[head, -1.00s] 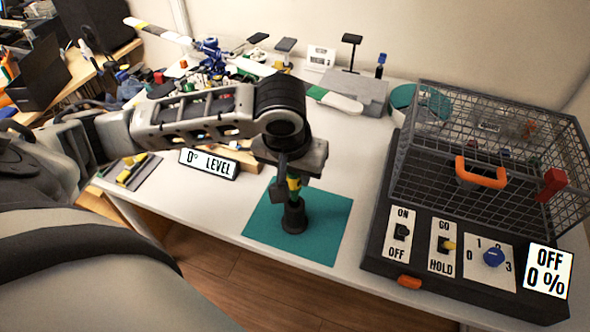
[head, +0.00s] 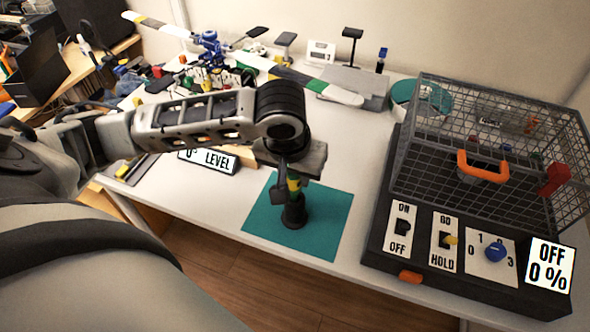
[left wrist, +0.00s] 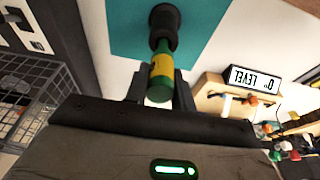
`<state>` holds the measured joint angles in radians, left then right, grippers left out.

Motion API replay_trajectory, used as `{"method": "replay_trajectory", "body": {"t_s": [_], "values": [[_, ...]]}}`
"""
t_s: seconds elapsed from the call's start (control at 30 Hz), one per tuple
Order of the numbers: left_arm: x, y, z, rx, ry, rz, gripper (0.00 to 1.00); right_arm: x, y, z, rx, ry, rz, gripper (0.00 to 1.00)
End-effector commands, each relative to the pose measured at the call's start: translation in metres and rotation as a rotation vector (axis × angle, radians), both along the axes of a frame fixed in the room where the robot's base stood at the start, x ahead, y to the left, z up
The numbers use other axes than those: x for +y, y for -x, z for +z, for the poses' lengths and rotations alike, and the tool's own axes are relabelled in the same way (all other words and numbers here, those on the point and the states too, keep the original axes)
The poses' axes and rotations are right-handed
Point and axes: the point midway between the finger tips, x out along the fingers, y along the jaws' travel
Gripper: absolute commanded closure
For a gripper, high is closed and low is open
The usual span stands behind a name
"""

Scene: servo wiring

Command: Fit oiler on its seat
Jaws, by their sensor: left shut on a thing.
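The oiler (head: 293,185) is a small green bottle with a yellow band. My left gripper (head: 290,183) is shut on it, pointing down over the teal mat (head: 330,213). In the left wrist view the oiler (left wrist: 161,76) lies between the two dark fingers (left wrist: 158,92). Its far end meets a black round seat (left wrist: 164,22), also seen on the mat in the head view (head: 294,214). The oiler appears upright and in line with the seat. How deep it sits is hidden. My right gripper is out of view.
A sign reading "0° LEVEL" (head: 208,161) stands left of the mat. A black control box with a wire cage (head: 490,150) and switches is at the right, its display (head: 549,265) reading "OFF 0 %". A rotor model (head: 210,45) and parts fill the back.

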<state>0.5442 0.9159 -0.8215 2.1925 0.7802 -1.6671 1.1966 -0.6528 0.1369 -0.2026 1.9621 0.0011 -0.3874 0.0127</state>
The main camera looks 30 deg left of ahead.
Motion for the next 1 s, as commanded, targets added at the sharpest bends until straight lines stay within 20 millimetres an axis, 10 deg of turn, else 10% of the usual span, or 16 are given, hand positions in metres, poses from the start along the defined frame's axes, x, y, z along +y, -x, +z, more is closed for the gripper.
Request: {"method": "replay_trajectory", "body": {"t_s": [1.0], "values": [[0.0,0.0,-0.021,0.001,0.0,0.0,0.99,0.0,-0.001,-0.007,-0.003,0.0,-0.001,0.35]]}}
